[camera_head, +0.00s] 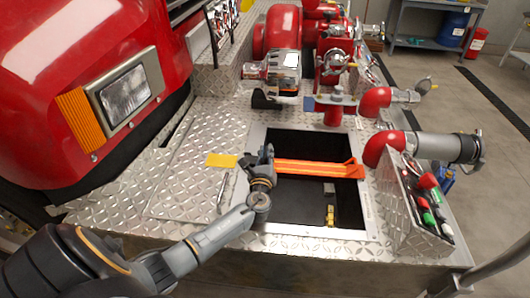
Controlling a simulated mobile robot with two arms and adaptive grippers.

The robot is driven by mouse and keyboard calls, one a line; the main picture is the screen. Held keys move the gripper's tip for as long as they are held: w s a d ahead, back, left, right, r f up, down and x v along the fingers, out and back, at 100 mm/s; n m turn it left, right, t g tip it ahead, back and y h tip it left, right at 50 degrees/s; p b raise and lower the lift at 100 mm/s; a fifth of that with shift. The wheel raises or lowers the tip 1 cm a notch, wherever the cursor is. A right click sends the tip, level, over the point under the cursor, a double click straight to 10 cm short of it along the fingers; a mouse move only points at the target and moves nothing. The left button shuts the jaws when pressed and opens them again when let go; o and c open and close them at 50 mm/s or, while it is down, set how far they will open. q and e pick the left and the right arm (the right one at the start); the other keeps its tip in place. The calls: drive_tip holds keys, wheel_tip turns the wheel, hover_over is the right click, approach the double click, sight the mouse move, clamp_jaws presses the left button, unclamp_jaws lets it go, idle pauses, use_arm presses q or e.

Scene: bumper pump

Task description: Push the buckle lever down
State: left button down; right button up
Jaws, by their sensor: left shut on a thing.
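An orange strap (315,168) runs across the open dark compartment in the diamond-plate bumper. A short yellow strap piece (221,160) lies on the plate to the left, roughly in line with it. My left gripper (266,155) is at the left end of the orange strap, by the compartment's left rim. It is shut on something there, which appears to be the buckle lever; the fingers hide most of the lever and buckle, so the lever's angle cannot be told. My right gripper is not in view.
The compartment (300,205) is open, with small yellow fittings (330,215) inside. A control panel with red and green knobs (428,205) stands to the right. Red pipes (385,148) and pump parts stand behind. The red truck body (70,80) is at left.

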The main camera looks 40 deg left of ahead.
use_arm(q)
drive_tip(key=shift+d+f, duration=0.2)
drive_tip(key=shift+d, duration=0.05)
drive_tip(key=c, duration=1.4)
unclamp_jaws()
drive_tip(key=shift+w, duration=0.15)
drive_tip(key=v, duration=1.2)
drive_tip(key=shift+r, duration=0.1)
